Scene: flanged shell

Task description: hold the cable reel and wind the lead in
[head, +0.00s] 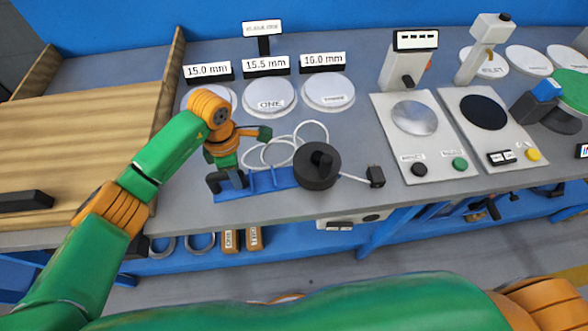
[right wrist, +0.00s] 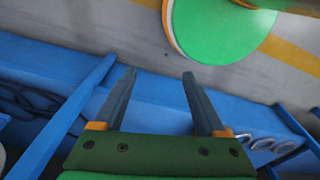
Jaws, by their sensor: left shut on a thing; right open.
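The cable reel has a dark round drum (head: 316,176) with a knob on top and a blue base (head: 268,181) reaching left. It sits near the front edge of the grey bench. The white lead (head: 283,146) lies in loose loops behind the base. A black plug (head: 376,176) lies right of the drum. My left gripper (head: 228,181) is shut on the left end of the reel's base; its fingers hide the exact hold. My right gripper (right wrist: 158,73) is open and empty in the right wrist view, over the floor and blue bench frame.
White discs (head: 270,96) with size signs stand behind the reel. Two grey test panels (head: 425,140) with buttons are on the right. A wooden tray (head: 85,130) is on the left. Rings and tags hang below the bench edge.

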